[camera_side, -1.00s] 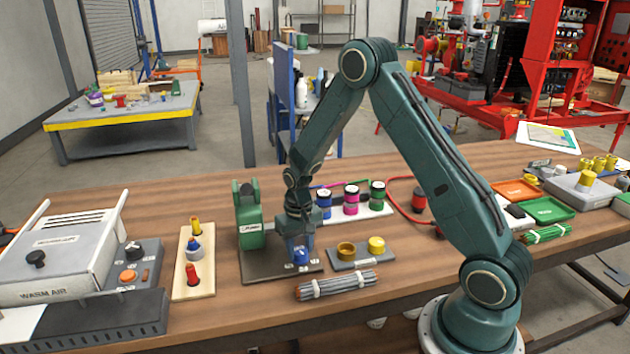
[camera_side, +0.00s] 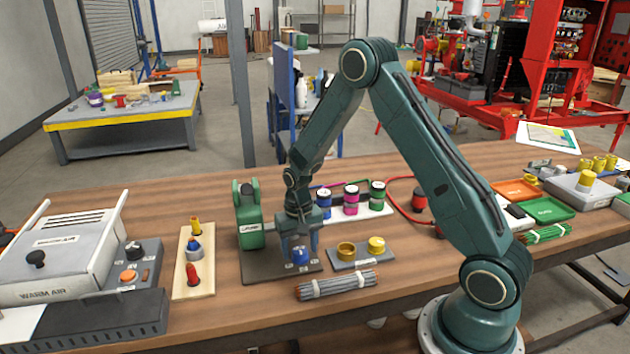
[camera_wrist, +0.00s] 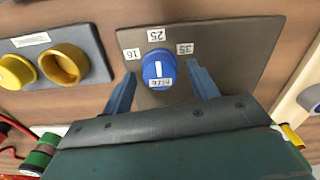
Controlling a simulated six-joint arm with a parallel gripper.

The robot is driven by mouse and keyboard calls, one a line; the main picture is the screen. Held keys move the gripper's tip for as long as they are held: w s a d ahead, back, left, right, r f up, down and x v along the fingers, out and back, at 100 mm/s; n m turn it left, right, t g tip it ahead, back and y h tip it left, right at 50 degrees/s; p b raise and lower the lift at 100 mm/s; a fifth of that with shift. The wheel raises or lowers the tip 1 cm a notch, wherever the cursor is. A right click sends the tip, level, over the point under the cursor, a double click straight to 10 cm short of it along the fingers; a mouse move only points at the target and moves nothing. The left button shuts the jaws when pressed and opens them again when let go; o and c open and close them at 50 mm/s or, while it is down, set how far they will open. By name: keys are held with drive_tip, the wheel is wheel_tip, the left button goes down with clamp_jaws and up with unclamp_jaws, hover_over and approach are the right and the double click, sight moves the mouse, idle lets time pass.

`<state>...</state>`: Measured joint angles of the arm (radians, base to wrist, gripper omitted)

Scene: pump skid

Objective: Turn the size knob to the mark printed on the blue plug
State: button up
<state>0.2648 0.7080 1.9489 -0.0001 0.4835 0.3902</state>
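The blue size knob (camera_wrist: 159,70) sits on a dark plate (camera_wrist: 220,45) with the marks 16, 25 and 35 around it. Its white line points to 25. In the side view the knob (camera_side: 300,254) is under my gripper (camera_side: 300,246). My gripper (camera_wrist: 160,78) is open, with one finger on each side of the knob and visible gaps between. A blue capped cylinder (camera_side: 323,200), likely the blue plug, stands beside a magenta and a green one on a white strip behind; its print is too small to read.
A green pump-like body (camera_side: 249,225) stands at the plate's back left. A grey block with two yellow round parts (camera_side: 345,251) is to the right, and a cable bundle (camera_side: 337,284) lies in front. A wooden board with coloured parts (camera_side: 193,282) is to the left.

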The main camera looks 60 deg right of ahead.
sight(300, 250)
wheel_tip(300, 250, up, 14)
idle(1.1)
drive_tip(key=s+a+r+n+t, duration=0.3)
drive_tip(key=s+a+r, duration=0.4)
drive_tip(key=s+r, duration=0.4)
drive_tip(key=s+a+r+n+t, duration=0.1)
drive_tip(key=s+a+r+n, duration=0.1)
drive_tip(key=s, duration=0.4)
drive_tip(key=s+a+r+n+t, duration=0.1)
drive_tip(key=s+a+n, duration=0.1)
drive_tip(key=s, duration=0.5)
drive_tip(key=shift+a+r+t, duration=0.15)
drive_tip(key=shift+r+t, duration=0.15)
drive_tip(key=shift+r, duration=0.1)
